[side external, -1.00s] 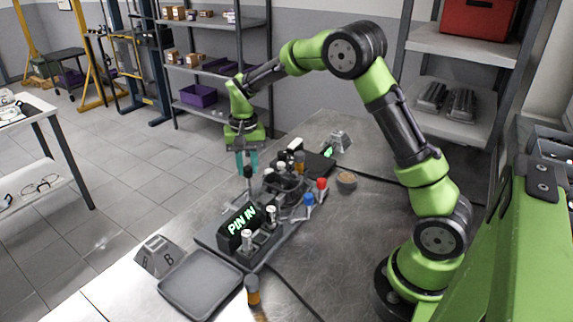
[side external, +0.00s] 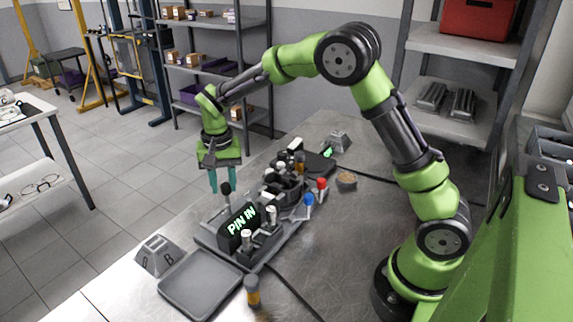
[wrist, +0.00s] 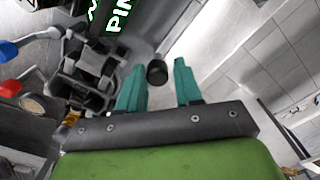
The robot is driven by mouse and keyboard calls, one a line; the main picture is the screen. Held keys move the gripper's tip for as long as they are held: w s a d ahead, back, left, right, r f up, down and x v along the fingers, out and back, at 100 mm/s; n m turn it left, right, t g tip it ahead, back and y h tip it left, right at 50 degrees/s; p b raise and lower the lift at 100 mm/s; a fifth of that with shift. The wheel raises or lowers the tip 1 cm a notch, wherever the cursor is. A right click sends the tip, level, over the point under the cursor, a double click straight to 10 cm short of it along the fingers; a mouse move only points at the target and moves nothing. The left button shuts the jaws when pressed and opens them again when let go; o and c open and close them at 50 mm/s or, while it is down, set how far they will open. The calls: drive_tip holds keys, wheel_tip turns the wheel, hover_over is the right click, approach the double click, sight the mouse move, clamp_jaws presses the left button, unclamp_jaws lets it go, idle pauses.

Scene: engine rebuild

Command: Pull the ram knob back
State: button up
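In the wrist view the knob (wrist: 156,72) lies between my two teal fingertips, with a gap visible on each side. My gripper (side external: 222,190) is open and points down around or just above the knob; the exact height is hard to tell. It also shows in the wrist view (wrist: 158,70). The knob's shaft is mostly hidden behind the display in the side view.
Blue (side external: 308,199) and red (side external: 321,184) knobs stand right of the fixture. An empty grey tray (side external: 200,285), an A/B block (side external: 158,255) and an orange-black cylinder (side external: 252,290) are in front. Bare table lies right.

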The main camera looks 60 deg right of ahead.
drive_tip(key=o, duration=0.3)
drive_tip(key=shift+r, duration=0.1)
wheel_tip(320, 180, up, 17)
drive_tip(key=shift+f, duration=0.1)
idle(0.4)
drive_tip(key=s+n+t, duration=0.1)
drive_tip(key=s+t, duration=0.1)
drive_tip(key=s, duration=0.5)
drive_tip(key=s+f+n+t+y, duration=0.1)
drive_tip(key=s+n+t, duration=0.1)
drive_tip(key=s, duration=0.6)
drive_tip(key=s+f+n+t+y, duration=0.1)
drive_tip(key=s+n+t, duration=0.1)
drive_tip(key=s, duration=0.6)
drive_tip(key=shift+a+f+t, duration=0.15)
drive_tip(key=shift+a+t, duration=0.15)
drive_tip(key=shift+t, duration=0.3)
